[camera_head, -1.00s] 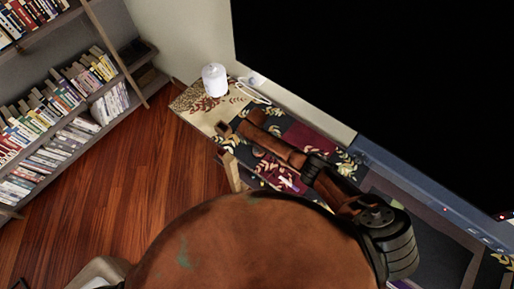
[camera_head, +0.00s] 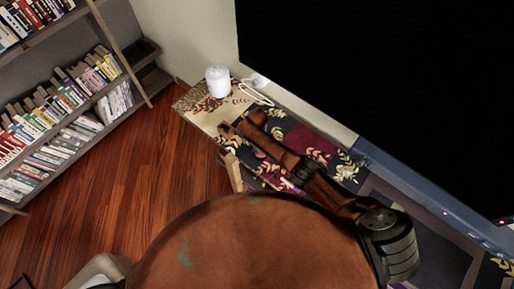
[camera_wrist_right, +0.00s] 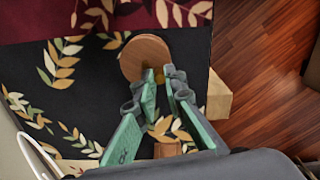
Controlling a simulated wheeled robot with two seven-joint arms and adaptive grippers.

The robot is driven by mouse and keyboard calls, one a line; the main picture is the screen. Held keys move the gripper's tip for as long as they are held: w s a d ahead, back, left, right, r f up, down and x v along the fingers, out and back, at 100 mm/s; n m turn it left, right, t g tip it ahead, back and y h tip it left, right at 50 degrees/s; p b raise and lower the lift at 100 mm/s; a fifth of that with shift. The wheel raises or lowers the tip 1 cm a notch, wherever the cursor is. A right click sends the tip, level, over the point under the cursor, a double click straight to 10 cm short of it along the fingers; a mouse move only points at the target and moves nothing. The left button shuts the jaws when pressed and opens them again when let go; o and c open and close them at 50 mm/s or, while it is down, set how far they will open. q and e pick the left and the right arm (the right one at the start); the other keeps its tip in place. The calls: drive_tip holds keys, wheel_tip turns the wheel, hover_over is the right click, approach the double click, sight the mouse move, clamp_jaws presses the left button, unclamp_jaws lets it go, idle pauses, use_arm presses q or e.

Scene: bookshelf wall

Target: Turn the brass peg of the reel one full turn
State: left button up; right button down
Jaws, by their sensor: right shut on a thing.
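The reel (camera_wrist_right: 145,56) shows in the right wrist view as a round brown wooden disc over the dark, leaf-patterned cloth. Its small brass peg (camera_wrist_right: 159,75) sits at the disc's lower right edge in that view. My right gripper (camera_wrist_right: 160,77) has its two green-and-grey fingers closed in at the peg, one on each side, shut on it. The fingertips cover part of the peg. In the head view my brown right arm (camera_head: 278,152) reaches over the patterned table, and I cannot make out the reel or peg there. My left gripper is not in view.
The narrow patterned table (camera_head: 200,110) runs below a big black screen (camera_head: 390,80). A white lidded jar (camera_head: 217,79) and a white looped object (camera_head: 257,94) stand at its far left end. A bookshelf (camera_head: 75,110) is at the left. Wooden floor (camera_head: 150,160) lies open between.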

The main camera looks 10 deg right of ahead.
drive_tip(key=c, duration=2)
unclamp_jaws()
drive_tip(key=shift+r, duration=0.1)
wheel_tip(320, 180, up, 12)
drive_tip(key=shift+f, duration=0.1)
